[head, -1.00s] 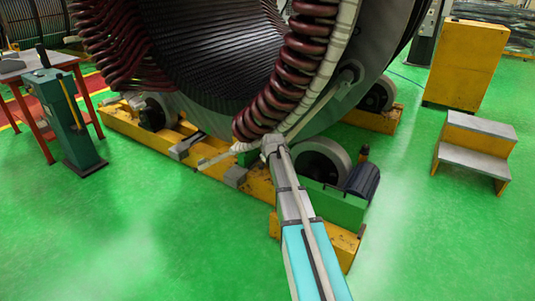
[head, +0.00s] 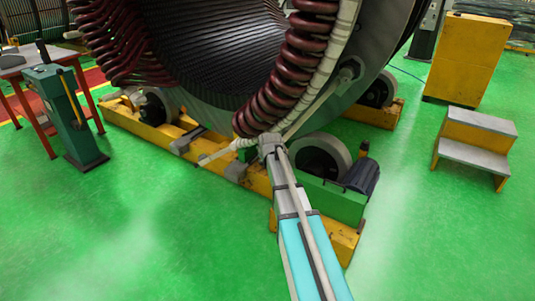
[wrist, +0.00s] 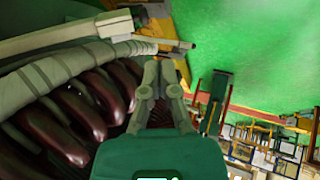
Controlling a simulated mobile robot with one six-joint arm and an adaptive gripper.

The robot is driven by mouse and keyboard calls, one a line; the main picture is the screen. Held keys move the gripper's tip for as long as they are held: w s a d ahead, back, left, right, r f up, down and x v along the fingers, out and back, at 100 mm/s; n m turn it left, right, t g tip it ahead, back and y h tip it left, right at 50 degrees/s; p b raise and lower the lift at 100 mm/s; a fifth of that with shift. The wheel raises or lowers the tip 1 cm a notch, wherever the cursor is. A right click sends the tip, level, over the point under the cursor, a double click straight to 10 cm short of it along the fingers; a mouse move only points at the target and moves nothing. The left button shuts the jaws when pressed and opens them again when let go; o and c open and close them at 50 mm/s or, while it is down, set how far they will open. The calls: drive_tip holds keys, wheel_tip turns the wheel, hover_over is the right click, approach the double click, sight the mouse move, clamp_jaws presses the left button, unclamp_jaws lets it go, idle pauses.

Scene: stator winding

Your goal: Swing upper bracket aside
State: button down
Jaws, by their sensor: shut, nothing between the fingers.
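A pale beige bar (wrist: 60,40) crosses the top left of the wrist view and meets a grey clamp-like block (wrist: 114,22); I cannot tell for certain whether this is the upper bracket. A dark-ended rod (wrist: 180,44) sticks out to the right of it. My gripper (wrist: 160,62) is shut and empty. Its fingertips lie just below the rod in the picture; contact cannot be told. In the head view, a thin pale rod (head: 216,155) sticks out left beside the lower end of the dark red coils (head: 300,60). The gripper's fingers are not clear there.
The large stator (head: 225,50) rests on rollers (head: 320,155) over a yellow base frame (head: 135,131). A green stand (head: 72,120) is at left, yellow steps (head: 475,145) and a yellow cabinet (head: 465,60) at right. Green floor is clear in front on both sides.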

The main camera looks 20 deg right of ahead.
drive_tip(key=s+a+f+m+g, duration=0.1)
drive_tip(key=s+a, duration=0.4)
drive_tip(key=s, duration=0.5)
drive_tip(key=s+a+f+m+g, duration=0.1)
drive_tip(key=s+a, duration=0.4)
drive_tip(key=s, duration=0.5)
drive_tip(key=s+a+f+m+g+y, duration=0.1)
drive_tip(key=s+a+m+g, duration=0.2)
drive_tip(key=s, duration=0.7)
drive_tip(key=a+g, duration=0.2)
drive_tip(key=a, duration=0.1)
drive_tip(key=shift+f, duration=0.35)
drive_tip(key=shift+s, duration=0.1)
